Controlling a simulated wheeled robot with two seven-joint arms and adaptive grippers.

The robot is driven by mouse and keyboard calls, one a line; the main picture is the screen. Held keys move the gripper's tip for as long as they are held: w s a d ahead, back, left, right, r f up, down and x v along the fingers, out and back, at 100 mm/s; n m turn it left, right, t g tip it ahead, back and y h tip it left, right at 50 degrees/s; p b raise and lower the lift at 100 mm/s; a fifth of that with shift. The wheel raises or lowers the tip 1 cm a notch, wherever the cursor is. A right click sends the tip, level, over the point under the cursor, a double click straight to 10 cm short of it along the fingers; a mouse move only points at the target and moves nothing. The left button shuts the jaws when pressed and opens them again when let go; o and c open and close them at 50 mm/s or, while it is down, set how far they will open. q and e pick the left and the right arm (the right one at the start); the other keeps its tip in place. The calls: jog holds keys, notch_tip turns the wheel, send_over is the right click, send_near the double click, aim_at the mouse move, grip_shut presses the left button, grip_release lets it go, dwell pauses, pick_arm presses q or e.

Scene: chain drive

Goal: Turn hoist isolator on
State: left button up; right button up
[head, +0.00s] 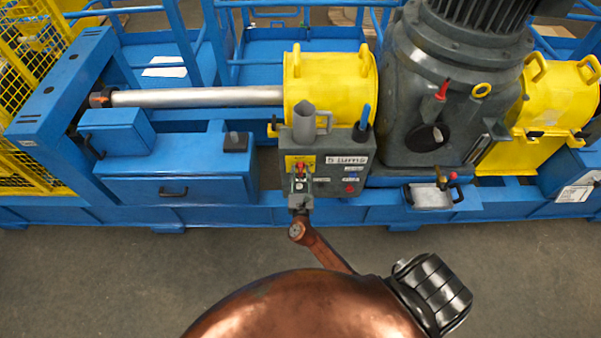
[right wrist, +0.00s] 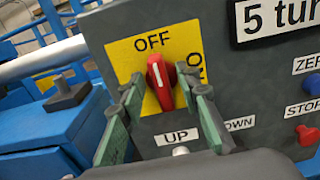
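The hoist isolator is a red rotary knob (right wrist: 160,82) on a yellow plate (right wrist: 192,38) marked OFF at the top and ON, turned sideways, at the right. The knob's white mark points up towards OFF. The plate also shows in the head view (head: 291,162) on the grey control box (head: 336,186). My right gripper (right wrist: 163,88) is open, with one green-grey finger on each side of the knob. A gap shows beside the knob, so it does not look gripped. In the head view, my right gripper (head: 300,183) is in front of the box. My left gripper is not in view.
Below the knob are UP (right wrist: 180,151) and DOWN controls. At the right are a blue ZERO button (right wrist: 313,84) and red STOP button (right wrist: 307,135), under a "5 turns" sign (right wrist: 275,18). A yellow guard (head: 330,80) and grey motor housing (head: 425,85) stand behind.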

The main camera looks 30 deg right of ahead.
jog(key=c, duration=0.4)
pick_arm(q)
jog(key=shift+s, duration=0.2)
pick_arm(e)
grip_shut()
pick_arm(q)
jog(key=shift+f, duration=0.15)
